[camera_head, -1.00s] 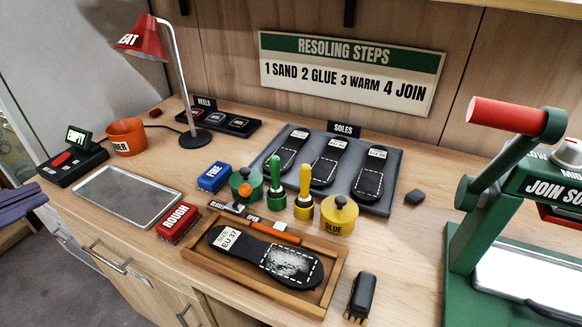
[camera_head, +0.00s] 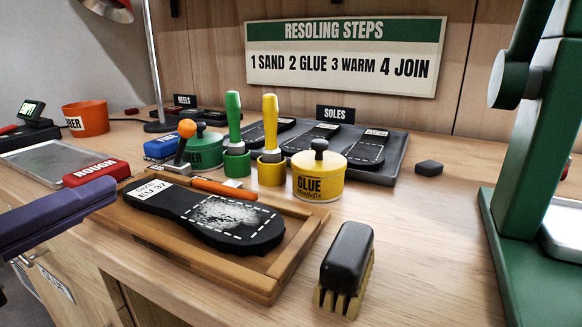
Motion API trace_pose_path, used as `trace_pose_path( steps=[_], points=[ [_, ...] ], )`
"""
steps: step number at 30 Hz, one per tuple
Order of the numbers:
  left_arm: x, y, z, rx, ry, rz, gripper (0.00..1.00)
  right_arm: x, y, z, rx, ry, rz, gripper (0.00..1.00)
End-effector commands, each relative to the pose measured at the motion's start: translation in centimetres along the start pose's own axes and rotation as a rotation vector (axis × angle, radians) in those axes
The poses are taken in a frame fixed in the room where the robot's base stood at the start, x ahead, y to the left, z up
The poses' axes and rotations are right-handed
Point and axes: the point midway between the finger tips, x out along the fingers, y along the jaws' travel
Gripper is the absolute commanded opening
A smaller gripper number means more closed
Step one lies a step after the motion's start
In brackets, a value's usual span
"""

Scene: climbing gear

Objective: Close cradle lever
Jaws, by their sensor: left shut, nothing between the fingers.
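The cradle (camera_head: 262,282) is a shallow wooden tray on the bench, holding a dark sole (camera_head: 165,203) with a size label and a whitish sanded patch. Its lever (camera_head: 181,150) stands up at the cradle's back edge, a metal arm with an orange ball knob on top, leaning slightly right. An orange bar (camera_head: 224,189) lies along the sole's back edge. The lever's position labels are not readable now. My left gripper (camera_head: 106,191) is dark purple and shut, with nothing in it. It comes in from the left, in front of the red block, apart from the lever. My right gripper is not in view.
A red ROUGH block (camera_head: 97,173) lies left of the lever. A black brush (camera_head: 347,258) lies right of the cradle. A green press (camera_head: 535,190) stands at right.

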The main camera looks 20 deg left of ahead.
Motion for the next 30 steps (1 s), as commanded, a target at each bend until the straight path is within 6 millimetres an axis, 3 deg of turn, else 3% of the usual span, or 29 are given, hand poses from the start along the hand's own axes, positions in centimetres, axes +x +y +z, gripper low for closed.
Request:
trace_pose_path(
  steps=[14, 20, 30],
  points=[
    [0.5, 0.0, -0.1, 0.007, 0.005, -0.005, 0.0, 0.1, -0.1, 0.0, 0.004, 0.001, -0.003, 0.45],
    [3.4, -0.1, -0.1, 0.008, 0.005, -0.01, 0.0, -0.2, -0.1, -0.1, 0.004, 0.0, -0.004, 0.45],
    [10.1, -0.1, -0.1, 0.009, 0.003, -0.007, 0.0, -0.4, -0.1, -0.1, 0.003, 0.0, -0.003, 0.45]
  ],
)
